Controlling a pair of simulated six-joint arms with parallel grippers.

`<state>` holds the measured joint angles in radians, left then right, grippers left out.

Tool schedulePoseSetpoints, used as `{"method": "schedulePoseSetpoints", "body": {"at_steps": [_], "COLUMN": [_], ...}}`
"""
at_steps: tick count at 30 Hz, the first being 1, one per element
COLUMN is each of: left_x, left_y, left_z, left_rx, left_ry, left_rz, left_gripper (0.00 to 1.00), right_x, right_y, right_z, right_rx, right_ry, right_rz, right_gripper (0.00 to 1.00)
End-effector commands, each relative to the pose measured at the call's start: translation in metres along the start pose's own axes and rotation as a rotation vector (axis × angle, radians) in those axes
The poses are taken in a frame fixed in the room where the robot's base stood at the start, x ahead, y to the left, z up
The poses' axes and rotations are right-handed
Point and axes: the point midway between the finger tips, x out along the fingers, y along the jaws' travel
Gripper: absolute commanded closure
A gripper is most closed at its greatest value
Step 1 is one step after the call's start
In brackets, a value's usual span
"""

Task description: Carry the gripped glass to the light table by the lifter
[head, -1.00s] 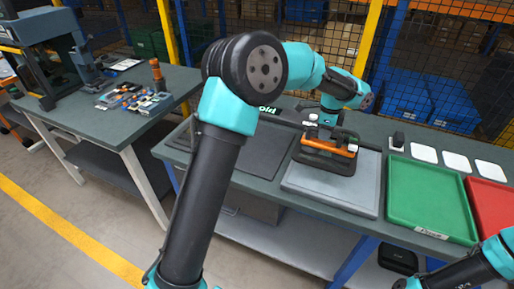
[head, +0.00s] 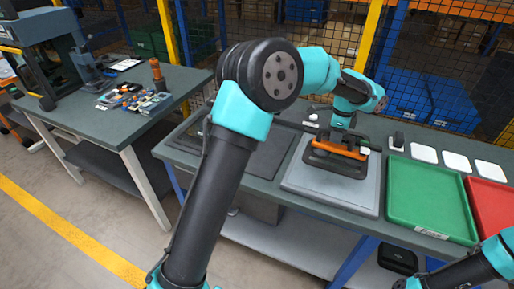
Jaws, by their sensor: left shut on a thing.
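My left gripper (head: 344,136) is shut on the orange handle of a lifter (head: 340,149) with a dark base. The lifter is level and over the far part of a pale grey panel with a raised edge (head: 330,191), which looks like the light table. I cannot make out a glass pane under the lifter, nor tell whether the lifter touches the panel. My left arm crosses the middle of the head view and hides part of the bench. Only links of my right arm show at the lower right; its gripper is out of view.
A green tray (head: 430,200) stands right of the panel, with a red tray (head: 492,207) beyond. White squares (head: 456,162) lie behind them. A dark mat (head: 262,155) lies left of the panel. A side table (head: 110,120) with tools stands left. Wire mesh closes the back.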

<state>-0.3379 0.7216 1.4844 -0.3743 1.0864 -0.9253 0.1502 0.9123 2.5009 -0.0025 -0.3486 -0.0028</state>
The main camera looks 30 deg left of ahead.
Motion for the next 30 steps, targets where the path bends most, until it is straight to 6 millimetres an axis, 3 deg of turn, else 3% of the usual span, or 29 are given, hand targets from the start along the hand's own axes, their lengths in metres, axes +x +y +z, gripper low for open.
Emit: {"method": "schedulePoseSetpoints", "body": {"at_steps": [8, 30], "left_x": [0.003, 0.036], "left_y": [0.0, 0.0], "left_z": [0.0, 0.0], "left_rx": [0.0, 0.0], "left_ry": [0.001, 0.0], "left_rz": [-0.003, -0.002], "left_gripper": [1.0, 1.0], "right_x": [0.0, 0.0], "right_y": [0.0, 0.0], "right_z": [0.0, 0.0], "right_rx": [0.0, 0.0], "right_ry": [0.0, 0.0], "right_rz": [0.0, 0.0], "right_gripper": [0.49, 0.49]}}
